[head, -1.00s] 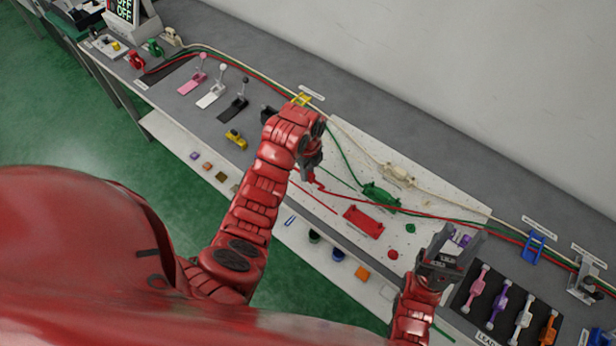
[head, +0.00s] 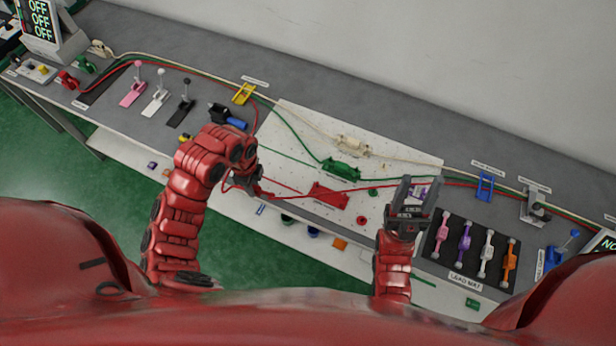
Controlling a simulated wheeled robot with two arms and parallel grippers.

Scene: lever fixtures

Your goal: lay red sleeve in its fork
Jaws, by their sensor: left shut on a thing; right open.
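My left gripper (head: 256,188) is shut at the left edge of the white perforated board (head: 290,125). A small red piece at its fingertips, on the red cable, appears to be the red sleeve (head: 265,193); the fingers hide most of it. The red fork (head: 328,195) is on the front part of the board, to the right of my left gripper and apart from it. The red cable (head: 390,186) runs from the gripper past the fork to the right. My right gripper (head: 412,190) is open and empty, at the board's right end.
A green holder (head: 341,168) and a cream one (head: 353,146) sit behind the red fork with their cables. A dark mat (head: 490,258) with several coloured leads lies to the right. Yellow (head: 243,94) and blue (head: 485,186) cable guides stand at either side. Several levers stand at the left.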

